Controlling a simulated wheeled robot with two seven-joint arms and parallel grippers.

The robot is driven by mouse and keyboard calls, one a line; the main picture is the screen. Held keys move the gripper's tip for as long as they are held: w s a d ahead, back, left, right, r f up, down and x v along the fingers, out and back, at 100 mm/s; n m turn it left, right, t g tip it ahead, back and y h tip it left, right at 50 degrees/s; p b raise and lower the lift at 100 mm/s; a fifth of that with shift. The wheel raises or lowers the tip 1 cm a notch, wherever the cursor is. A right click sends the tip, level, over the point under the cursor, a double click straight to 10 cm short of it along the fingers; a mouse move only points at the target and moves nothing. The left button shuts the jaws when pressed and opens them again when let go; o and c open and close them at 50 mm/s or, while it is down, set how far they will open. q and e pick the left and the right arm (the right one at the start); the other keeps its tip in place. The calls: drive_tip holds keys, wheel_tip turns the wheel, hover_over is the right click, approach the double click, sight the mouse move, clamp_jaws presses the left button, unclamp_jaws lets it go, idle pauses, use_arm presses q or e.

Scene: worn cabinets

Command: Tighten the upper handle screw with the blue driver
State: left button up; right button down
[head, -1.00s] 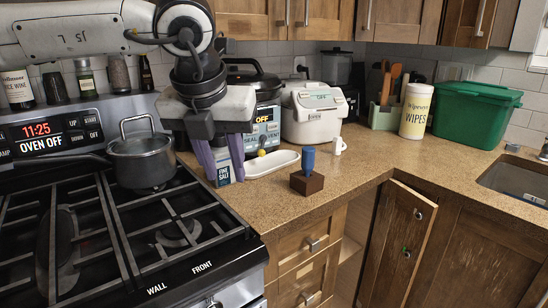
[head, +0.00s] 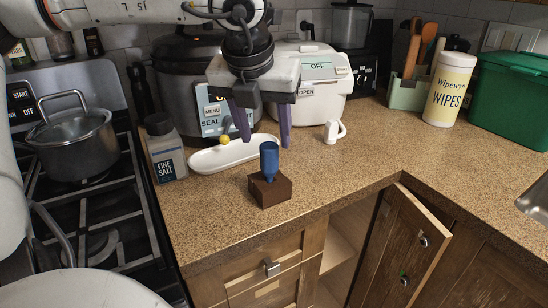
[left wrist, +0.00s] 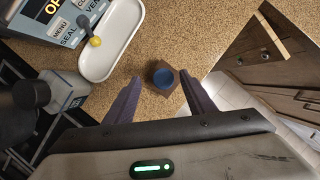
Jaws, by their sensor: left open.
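The blue driver (head: 269,163) stands upright in a dark brown block (head: 271,191) on the counter. My left gripper (head: 263,143) is open and empty, fingers pointing down, just above and behind the driver's top in the head view. In the left wrist view the driver (left wrist: 164,78) is seen from above, between the lines of the two open fingers (left wrist: 160,77). The worn cabinet door (head: 392,250) stands ajar below the counter. It has a round metal fitting, the upper one (head: 424,241), and a lower one with a green spot (head: 404,278). Screw details are too small to tell.
The right counter is clear.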

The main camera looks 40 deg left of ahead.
sight(269, 158)
use_arm(q)
drive_tip(key=f, duration=0.4)
drive_tip(key=w+f, duration=0.1)
drive_tip(key=f, duration=0.1)
drive_tip(key=shift+p, duration=0.35)
drive_tip(key=shift+w+f, duration=0.1)
drive_tip(key=shift+f, duration=0.15)
drive_tip(key=shift+c, duration=0.5)
drive_tip(key=c, duration=1.1)
